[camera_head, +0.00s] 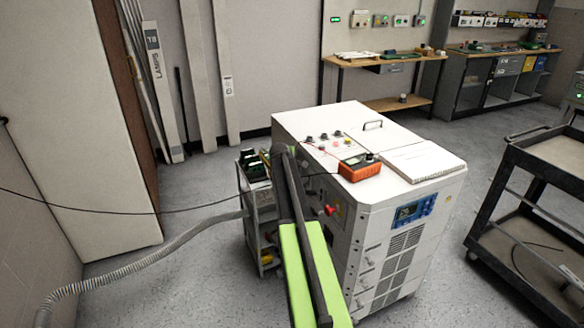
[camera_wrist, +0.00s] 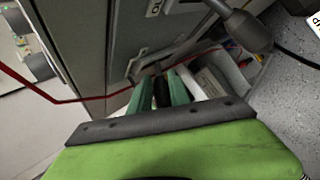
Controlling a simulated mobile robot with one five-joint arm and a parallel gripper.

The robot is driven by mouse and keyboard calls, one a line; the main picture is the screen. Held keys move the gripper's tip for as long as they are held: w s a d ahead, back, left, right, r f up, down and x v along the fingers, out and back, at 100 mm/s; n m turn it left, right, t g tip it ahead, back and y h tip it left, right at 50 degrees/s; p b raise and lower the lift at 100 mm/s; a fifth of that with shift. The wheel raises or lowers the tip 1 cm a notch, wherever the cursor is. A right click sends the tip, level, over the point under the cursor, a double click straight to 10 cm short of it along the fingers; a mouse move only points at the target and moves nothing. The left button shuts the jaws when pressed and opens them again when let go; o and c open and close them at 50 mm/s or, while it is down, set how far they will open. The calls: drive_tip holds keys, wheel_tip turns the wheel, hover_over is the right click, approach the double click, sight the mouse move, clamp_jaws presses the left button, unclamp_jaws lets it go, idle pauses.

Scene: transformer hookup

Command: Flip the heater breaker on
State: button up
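My gripper (camera_wrist: 161,86) shows in the wrist view as two green fingers that stand apart. A dark, rounded thing (camera_wrist: 161,93) lies between them; I cannot tell whether the fingers touch it or whether it is the breaker's handle. The fingers point at a grey panel (camera_wrist: 78,40) with a dark metal bracket near the tips. No label that names the heater breaker can be read. In the head view, my green and black arm reaches across the left side of the white cabinet (camera_head: 395,235), and my gripper cannot be made out there.
A red cable (camera_wrist: 95,98) crosses by the fingers, and a grey rounded part (camera_wrist: 247,32) stands at upper right. On the cabinet top lie an orange meter (camera_head: 359,168) and papers (camera_head: 422,160). A small cart (camera_head: 262,215) stands left; a black cart (camera_head: 510,160) stands right.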

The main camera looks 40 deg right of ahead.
drive_tip(key=o, duration=0.3)
drive_tip(key=shift+a+r, duration=0.15)
drive_tip(key=shift+a, duration=0.05)
drive_tip(key=shift+o, duration=0.2)
drive_tip(key=shift+w, duration=0.1)
drive_tip(key=shift+a, duration=0.1)
drive_tip(key=p+v, duration=1.2)
drive_tip(key=v, duration=0.5)
drive_tip(key=shift+s, duration=0.2)
drive_tip(key=shift+r, duration=0.1)
